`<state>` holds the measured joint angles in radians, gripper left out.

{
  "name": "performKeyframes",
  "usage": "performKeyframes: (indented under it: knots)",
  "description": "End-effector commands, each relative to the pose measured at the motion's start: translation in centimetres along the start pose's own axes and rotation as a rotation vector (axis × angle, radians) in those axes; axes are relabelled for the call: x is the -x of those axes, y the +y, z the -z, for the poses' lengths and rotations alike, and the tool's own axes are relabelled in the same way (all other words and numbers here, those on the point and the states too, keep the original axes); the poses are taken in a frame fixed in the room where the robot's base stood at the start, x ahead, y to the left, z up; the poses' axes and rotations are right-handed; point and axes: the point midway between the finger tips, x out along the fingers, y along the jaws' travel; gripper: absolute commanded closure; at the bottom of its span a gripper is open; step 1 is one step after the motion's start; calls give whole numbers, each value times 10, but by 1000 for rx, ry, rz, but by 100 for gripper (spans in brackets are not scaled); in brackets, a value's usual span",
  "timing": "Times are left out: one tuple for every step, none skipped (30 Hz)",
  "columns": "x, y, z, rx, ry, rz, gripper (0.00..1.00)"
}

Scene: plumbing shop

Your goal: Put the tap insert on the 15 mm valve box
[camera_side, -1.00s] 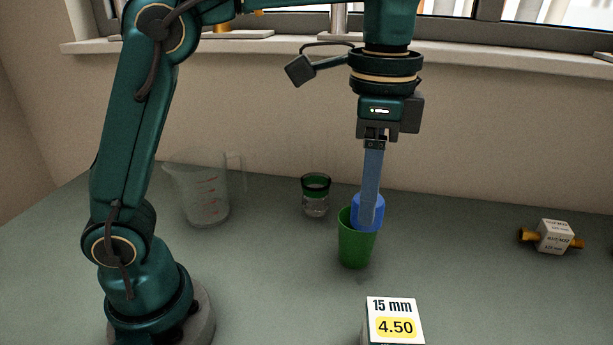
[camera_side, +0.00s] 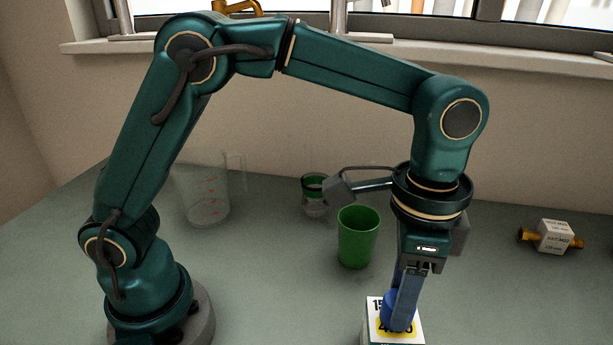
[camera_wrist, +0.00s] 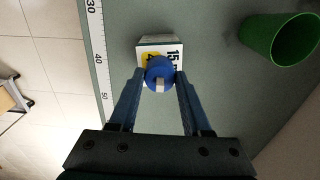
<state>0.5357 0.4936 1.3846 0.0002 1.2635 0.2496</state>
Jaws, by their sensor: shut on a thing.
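The tap insert (camera_side: 389,311) is a blue, rounded piece, held upright between the fingertips of my gripper (camera_side: 402,312). In the wrist view the tap insert (camera_wrist: 160,70) has a pale end piece and sits between the two blue fingers (camera_wrist: 158,82). The 15 mm valve box (camera_side: 374,334) is at the bottom of the side view, with a white and yellow label showing 15 mm. The tap insert is over its top and hides part of the label. The box also shows in the wrist view (camera_wrist: 146,42). I cannot tell whether insert and box touch.
A green cup (camera_side: 358,240) stands behind and left of the box. A clear measuring jug (camera_side: 207,200) and a small glass (camera_side: 315,200) stand further back. A white box with brass ends (camera_side: 555,237) lies at right. A ruler-marked bench edge (camera_wrist: 100,60) borders the floor.

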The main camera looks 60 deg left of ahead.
Motion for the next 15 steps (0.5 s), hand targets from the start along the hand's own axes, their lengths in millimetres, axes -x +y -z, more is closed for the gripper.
performKeyframes:
  knots:
    - [0,0,0,0,0,0,100]
    - [0,0,0,0,1,0,100]
    - [0,0,0,0,0,0,100]
    - [0,0,0,0,0,0,100]
    - [0,0,0,0,0,0,100]
    - [0,0,0,0,0,0,100]
    - [-1,0,0,0,0,0,100]
    - [-2,0,0,0,0,0,100]
    - [-3,0,0,0,0,0,44]
    - [-2,0,0,0,0,0,33]
    - [-2,0,0,0,0,0,22]
    - [-2,0,0,0,0,0,22]
    - [-2,0,0,0,0,0,22]
    - [-2,0,0,0,0,0,22]
    - [-2,0,0,0,0,0,22]
